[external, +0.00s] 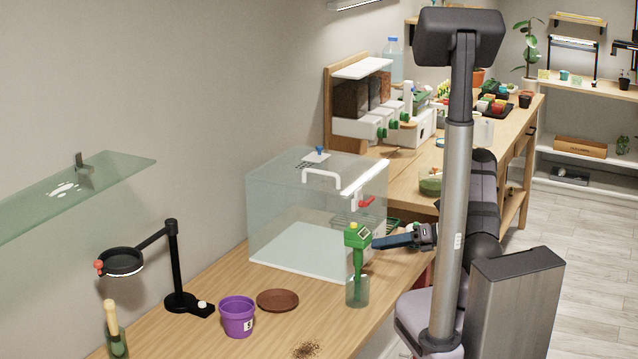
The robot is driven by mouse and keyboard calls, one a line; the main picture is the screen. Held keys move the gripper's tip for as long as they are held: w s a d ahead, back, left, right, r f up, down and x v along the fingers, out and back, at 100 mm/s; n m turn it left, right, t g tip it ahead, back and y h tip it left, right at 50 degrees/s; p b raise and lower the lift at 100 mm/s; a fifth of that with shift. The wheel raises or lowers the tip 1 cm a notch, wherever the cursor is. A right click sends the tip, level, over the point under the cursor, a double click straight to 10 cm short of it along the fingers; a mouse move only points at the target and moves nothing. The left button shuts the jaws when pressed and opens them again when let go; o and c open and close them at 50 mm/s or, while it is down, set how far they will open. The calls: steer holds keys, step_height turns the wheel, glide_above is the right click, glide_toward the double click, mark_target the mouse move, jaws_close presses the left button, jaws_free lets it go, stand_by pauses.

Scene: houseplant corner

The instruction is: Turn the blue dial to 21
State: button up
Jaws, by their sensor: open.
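A small blue dial (320,150) sits on a white plate with dark markings, on top of the clear glass box (275,205). The dial is too small here for me to read its setting. My gripper (382,242) is in front of the box's right front corner, well below and to the right of the dial. It is open and points left towards a green probe-like tool with a yellow top (357,240). The tool stands upright in a clear green cup (357,291). I cannot tell whether my fingertips touch the tool.
The box has a white handle (322,176) on top and a red lever (367,201) at its right. A purple pot (238,316), a brown saucer (278,300) and a black magnifier lamp (174,265) stand to the left. Soil (306,349) lies near the front edge.

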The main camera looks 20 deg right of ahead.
steer(key=b+v, duration=0.2)
steer(key=v, duration=0.4)
steer(key=shift+s+d+r+b, duration=0.25)
steer(key=shift+s+d+b, duration=0.05)
steer(key=shift+d, duration=0.2)
steer(key=s+a+n+g, duration=0.2)
steer(key=s+a+n, duration=0.1)
steer(key=s+a+n+g+h, duration=0.1)
steer(key=s+a+n+g, duration=0.2)
steer(key=s+a+n, duration=0.1)
steer(key=shift+s+a+r+n+h, duration=0.25)
steer(key=shift+a+n+h, duration=0.05)
steer(key=s+a+n+g+h, duration=0.1)
steer(key=s+n, duration=0.1)
steer(key=s+n+g+h, duration=0.1)
steer(key=s+n, duration=0.1)
steer(key=s+a+n+g, duration=0.1)
steer(key=s+n, duration=0.1)
steer(key=s, duration=0.1)
steer(key=shift+a+h, duration=0.3)
steer(key=shift+h, duration=0.1)
steer(key=s+d+n+h, duration=0.3)
steer(key=s+n+h, duration=0.5)
steer(key=s+n, duration=0.4)
steer(key=n, duration=0.5)
steer(key=shift+s+d+r+n, duration=0.25)
steer(key=shift+r+n, duration=0.15)
